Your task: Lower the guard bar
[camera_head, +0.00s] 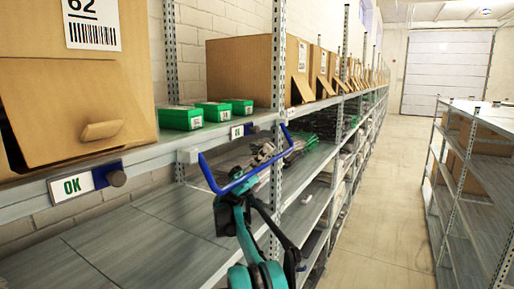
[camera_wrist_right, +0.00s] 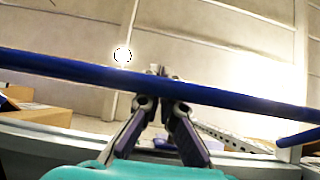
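The guard bar (camera_head: 244,184) is a blue U-shaped bar at the middle shelf's front edge, in the head view. Its left end meets a grey block (camera_head: 188,156) and its right end is beside the upright post. It also crosses the right wrist view (camera_wrist_right: 225,98) from side to side. My right gripper (camera_head: 263,152) reaches up to the bar from below. In the wrist view its fingers (camera_wrist_right: 158,76) converge to close tips, and the bar passes across in front of them. Contact with the bar cannot be told. My left gripper is not in view.
Several green boxes (camera_head: 181,118) are on the same shelf. The lower shelf (camera_head: 130,235) is bare. The aisle (camera_head: 375,235) is clear.

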